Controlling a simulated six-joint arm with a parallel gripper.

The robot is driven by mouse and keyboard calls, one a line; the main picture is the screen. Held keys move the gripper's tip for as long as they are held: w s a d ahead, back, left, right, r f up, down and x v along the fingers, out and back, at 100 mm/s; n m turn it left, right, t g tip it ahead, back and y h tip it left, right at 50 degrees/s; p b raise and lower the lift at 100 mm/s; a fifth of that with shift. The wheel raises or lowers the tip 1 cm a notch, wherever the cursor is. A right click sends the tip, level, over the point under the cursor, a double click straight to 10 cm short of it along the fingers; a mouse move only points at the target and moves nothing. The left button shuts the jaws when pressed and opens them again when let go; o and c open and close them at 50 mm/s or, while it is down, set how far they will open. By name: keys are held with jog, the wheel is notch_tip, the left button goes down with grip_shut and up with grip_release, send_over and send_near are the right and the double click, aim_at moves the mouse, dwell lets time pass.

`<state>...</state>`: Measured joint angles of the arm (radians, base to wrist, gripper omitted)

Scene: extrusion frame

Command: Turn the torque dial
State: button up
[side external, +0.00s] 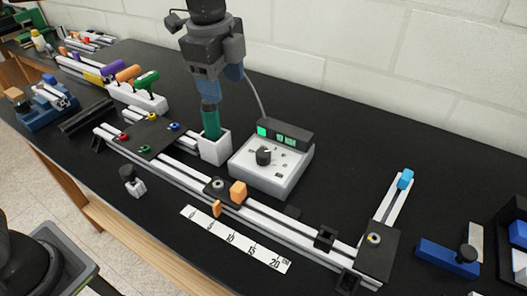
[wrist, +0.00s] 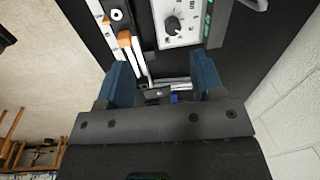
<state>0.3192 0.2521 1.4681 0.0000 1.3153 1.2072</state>
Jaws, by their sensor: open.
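The torque dial (side external: 263,156) is a dark round knob on top of a white control box (side external: 262,182) with a lit green display (side external: 286,136). In the wrist view the dial (wrist: 172,25) shows near the top, with scale marks around it on the box's white face. My gripper (side external: 220,92) is above and to the left of the box in the side view, apart from the dial. In the wrist view my gripper (wrist: 163,80) has its two blue fingers wide apart, with nothing held between them. The dial lies beyond the fingertips.
A green-handled tool (side external: 211,122) stands in a white holder (side external: 214,149) just left of the box, below my gripper. A long aluminium rail (side external: 272,220) runs in front of the box. A white ruler (side external: 235,238) lies nearer. A brick wall (side external: 400,45) rises behind.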

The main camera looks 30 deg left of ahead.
aim_at(264, 153)
jog(key=w+d+f+m+g, duration=0.1)
jog(key=w+d+f+m, duration=0.3)
jog(key=d+m, duration=0.15)
jog(key=shift+n, duration=0.25)
jog(key=f, duration=1.3)
jog(key=shift+d+f, duration=0.25)
jog(key=shift+f, duration=0.15)
jog(key=c, duration=0.9)
